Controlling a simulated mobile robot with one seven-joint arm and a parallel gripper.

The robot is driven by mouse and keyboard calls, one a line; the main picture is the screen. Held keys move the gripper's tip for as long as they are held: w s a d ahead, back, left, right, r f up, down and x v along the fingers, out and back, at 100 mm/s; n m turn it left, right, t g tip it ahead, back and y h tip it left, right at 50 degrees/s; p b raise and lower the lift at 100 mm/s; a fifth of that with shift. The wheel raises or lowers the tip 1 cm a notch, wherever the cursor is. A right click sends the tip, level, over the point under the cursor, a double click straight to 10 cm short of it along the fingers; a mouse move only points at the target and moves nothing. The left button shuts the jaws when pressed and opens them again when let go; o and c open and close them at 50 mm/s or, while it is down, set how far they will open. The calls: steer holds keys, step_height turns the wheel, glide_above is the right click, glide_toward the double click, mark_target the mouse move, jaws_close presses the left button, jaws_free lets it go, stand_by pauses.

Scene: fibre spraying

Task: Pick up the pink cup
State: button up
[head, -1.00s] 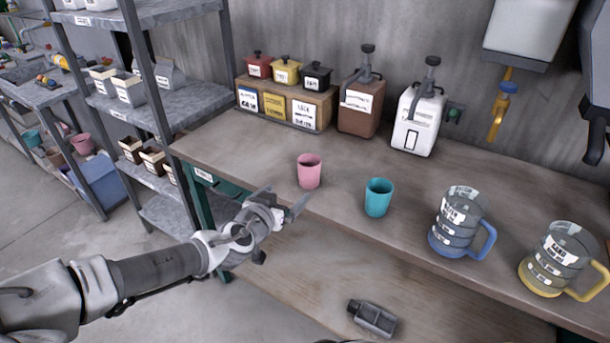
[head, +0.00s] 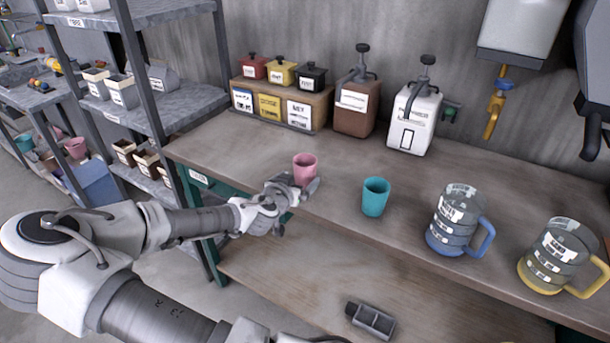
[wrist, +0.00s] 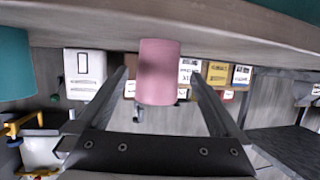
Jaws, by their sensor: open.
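The pink cup (head: 305,167) stands upright near the front edge of the workbench (head: 400,175). My gripper (head: 298,190) is at the bench edge, close to the cup, and overlaps its lower part in the head view. In the wrist view the pink cup (wrist: 159,72) shows between the two spread fingers of my gripper (wrist: 160,85). The jaws are open. I cannot tell whether either finger touches the cup.
A teal cup (head: 375,197) stands to the right of the pink cup. Farther right are a blue-handled jug (head: 458,222) and a yellow-handled jug (head: 560,258). Pump dispensers and lidded containers line the back. A grey shelf rack (head: 165,105) stands left.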

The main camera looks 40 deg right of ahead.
mark_target(301, 178)
steer(key=shift+x, duration=2.65)
steer(key=shift+s+f, duration=0.1)
steer(key=shift+s, duration=0.05)
steer(key=c, duration=1.3)
